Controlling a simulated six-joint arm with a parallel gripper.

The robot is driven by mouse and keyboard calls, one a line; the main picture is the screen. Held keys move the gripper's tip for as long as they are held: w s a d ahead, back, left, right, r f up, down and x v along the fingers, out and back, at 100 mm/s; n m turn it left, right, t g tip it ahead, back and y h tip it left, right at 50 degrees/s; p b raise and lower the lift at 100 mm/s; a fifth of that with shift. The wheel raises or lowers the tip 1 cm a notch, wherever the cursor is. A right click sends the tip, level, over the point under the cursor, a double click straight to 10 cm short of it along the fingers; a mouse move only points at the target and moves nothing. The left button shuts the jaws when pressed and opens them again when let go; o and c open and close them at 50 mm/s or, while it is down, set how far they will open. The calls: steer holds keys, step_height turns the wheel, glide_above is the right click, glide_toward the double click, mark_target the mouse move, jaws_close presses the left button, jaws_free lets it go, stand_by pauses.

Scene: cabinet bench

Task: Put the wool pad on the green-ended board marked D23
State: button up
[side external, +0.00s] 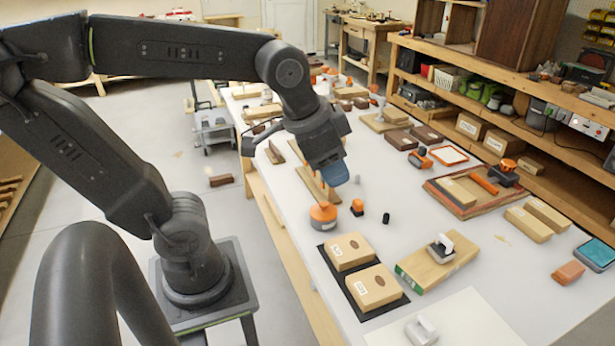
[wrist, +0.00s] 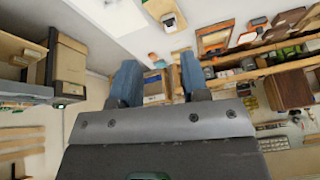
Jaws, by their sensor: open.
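The green-ended board (side external: 418,272) lies on the white bench; its end marking is too small to read. A small pale block with a handle (side external: 441,247) rests on this board. A second pale block with a handle (side external: 421,329) sits on a white sheet at the near edge of the bench. I cannot tell which of the two is the wool pad. My gripper (side external: 335,176) hangs over the bench, behind and left of the board, well apart from both blocks. In the wrist view its blue fingers (wrist: 160,78) stand apart with nothing between them.
Two labelled tan blocks (side external: 374,287) lie on a black mat left of the board. An orange-topped round container (side external: 323,215) stands below my gripper. A red-edged tray (side external: 463,195) and tan blocks (side external: 528,224) lie to the right. Shelves line the back right.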

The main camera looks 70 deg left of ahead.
steer(key=s, duration=0.1)
steer(key=s+f+n, duration=0.2)
steer(key=s, duration=0.1)
steer(key=shift+t, duration=0.3)
